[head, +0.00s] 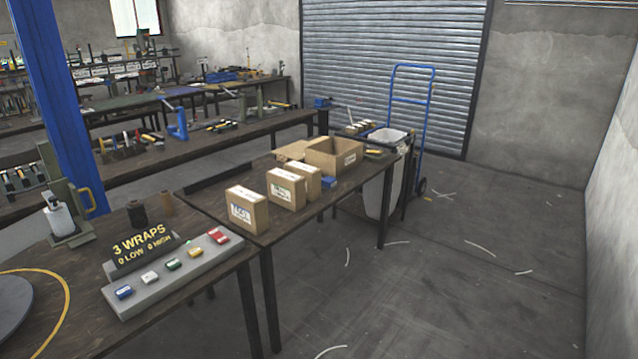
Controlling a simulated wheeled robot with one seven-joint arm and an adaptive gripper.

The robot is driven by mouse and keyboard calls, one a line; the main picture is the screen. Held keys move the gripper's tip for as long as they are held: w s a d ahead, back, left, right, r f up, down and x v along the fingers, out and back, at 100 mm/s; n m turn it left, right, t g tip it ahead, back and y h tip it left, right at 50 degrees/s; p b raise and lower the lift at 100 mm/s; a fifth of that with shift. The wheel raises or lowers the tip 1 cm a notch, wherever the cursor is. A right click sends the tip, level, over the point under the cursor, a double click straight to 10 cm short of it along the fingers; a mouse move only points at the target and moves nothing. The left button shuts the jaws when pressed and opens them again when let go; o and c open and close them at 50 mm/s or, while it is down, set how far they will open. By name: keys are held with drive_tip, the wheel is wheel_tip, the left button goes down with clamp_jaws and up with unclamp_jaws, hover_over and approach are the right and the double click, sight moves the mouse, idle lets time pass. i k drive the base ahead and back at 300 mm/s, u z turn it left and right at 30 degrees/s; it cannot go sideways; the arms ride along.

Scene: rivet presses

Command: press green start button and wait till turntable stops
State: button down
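A grey button panel (140,301) lies on the dark table at the lower left. The green start button (173,265) is in the middle of its row, between a white button (150,278) and a yellow button (195,251). A blue button (124,292) and a red button (219,235) are at the ends. A dark display (143,245) behind reads "3 WRAPS 0 LOW 0 HIGH". The round grey turntable (12,302) is cut off by the left edge, with a yellow ring (67,290) around it. Whether it turns cannot be told. My gripper is not in view.
Cardboard boxes (247,211) and an open carton (332,155) stand on the adjoining table. A press-like device (66,212) stands behind the panel. A blue post (50,90) rises at left. A bin (383,185) and blue hand truck (425,130) are farther back. The right floor is mostly clear.

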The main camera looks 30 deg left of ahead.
sight(173, 265)
drive_tip(key=u, duration=0.3)
drive_tip(key=i, duration=1.45)
drive_tip(key=u, duration=1.7)
drive_tip(key=i, duration=1)
drive_tip(key=u, duration=0.85)
